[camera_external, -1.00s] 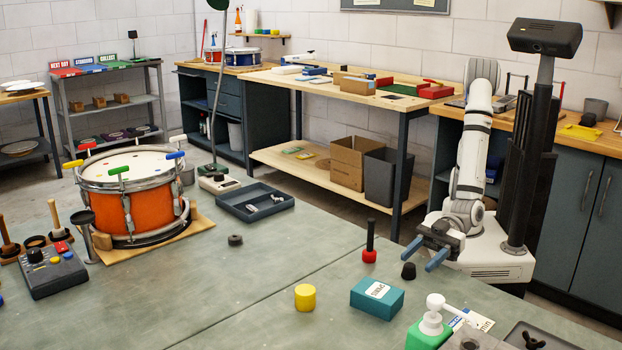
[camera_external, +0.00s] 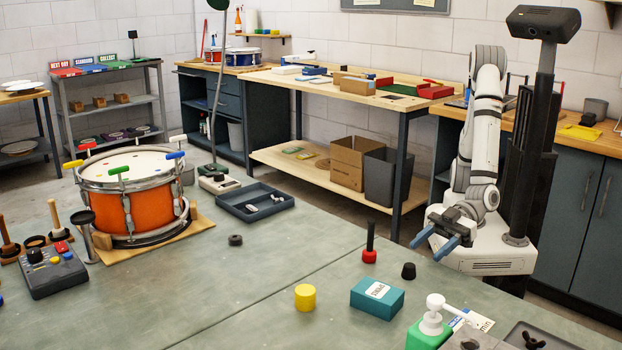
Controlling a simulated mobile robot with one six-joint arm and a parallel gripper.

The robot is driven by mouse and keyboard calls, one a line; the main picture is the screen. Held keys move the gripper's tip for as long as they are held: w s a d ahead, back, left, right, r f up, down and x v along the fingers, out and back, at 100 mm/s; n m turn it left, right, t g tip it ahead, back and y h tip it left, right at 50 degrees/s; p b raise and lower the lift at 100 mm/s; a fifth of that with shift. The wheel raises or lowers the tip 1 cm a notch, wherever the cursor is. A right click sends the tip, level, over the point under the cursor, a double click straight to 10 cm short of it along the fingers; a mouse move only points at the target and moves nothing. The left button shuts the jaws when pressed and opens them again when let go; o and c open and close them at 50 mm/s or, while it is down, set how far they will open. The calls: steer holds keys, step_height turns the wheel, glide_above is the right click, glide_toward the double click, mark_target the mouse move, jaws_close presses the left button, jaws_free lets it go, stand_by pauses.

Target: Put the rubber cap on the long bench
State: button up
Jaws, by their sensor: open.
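A small black tapered piece (camera_external: 408,271), which looks like the rubber cap, stands on the grey-green front table near its far right edge. My gripper (camera_external: 433,246) is open, with its two blue fingers apart and nothing between them. It is just above and to the right of the black piece in the picture, apart from it. A long wood-topped bench (camera_external: 345,89) stands by the back wall, with a lower shelf. I cannot tell for sure whether this is the long bench meant.
A yellow cylinder (camera_external: 305,297) and a black ring (camera_external: 235,240) stand farther left. An orange drum (camera_external: 130,200) is at left. The back bench top holds several items.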

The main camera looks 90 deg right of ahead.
mark_target(412, 264)
steer(key=shift+s+a+r+m+h+p, duration=0.2)
steer(key=shift+a+r+m+h+p, duration=0.15)
steer(key=shift+r+h+p, duration=0.2)
steer(key=x, duration=0.4)
steer(key=b+x, duration=0.1)
steer(key=x, duration=0.2)
steer(key=shift+w+f, duration=0.3)
steer(key=shift+f, duration=0.2)
steer(key=shift+c, duration=0.2)
